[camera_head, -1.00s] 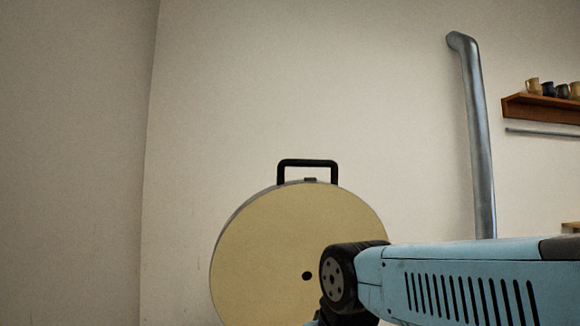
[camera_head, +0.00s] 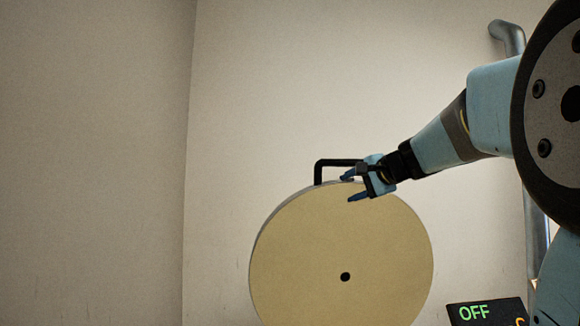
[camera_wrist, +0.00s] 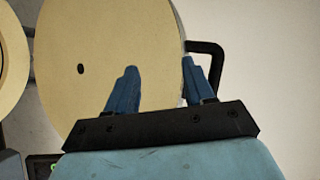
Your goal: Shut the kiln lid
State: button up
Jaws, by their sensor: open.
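The kiln lid (camera_head: 335,255) is a round cream disc with a small dark hole. It stands raised, nearly upright, and also fills much of the wrist view (camera_wrist: 105,50). A black handle (camera_head: 318,172) rises from its top rim; its right part is hidden behind my gripper. In the wrist view the handle (camera_wrist: 218,58) is at the right of the lid. My gripper (camera_head: 354,186) is open at the lid's top edge, beside the handle. In the wrist view one finger is over the lid's face and the other near the rim by the handle; I cannot tell whether they touch.
A dark panel with a green OFF sign (camera_head: 472,313) is at the lower right. A metal pipe (camera_head: 536,225) runs up the wall behind my arm. A cream rounded edge (camera_wrist: 12,65) shows at the wrist view's left. The wall left of the lid is clear.

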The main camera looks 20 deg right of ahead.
aim_at(342, 165)
jog(key=w+d+r+m+t+h, duration=0.1)
jog(key=w+d+r+m+t, duration=0.25)
jog(key=d+r, duration=0.45)
jog(key=x, duration=1.4)
jog(key=shift+w+d+f, duration=0.1)
jog(key=shift+f, duration=0.1)
jog(key=shift+c, duration=0.5)
grip_shut()
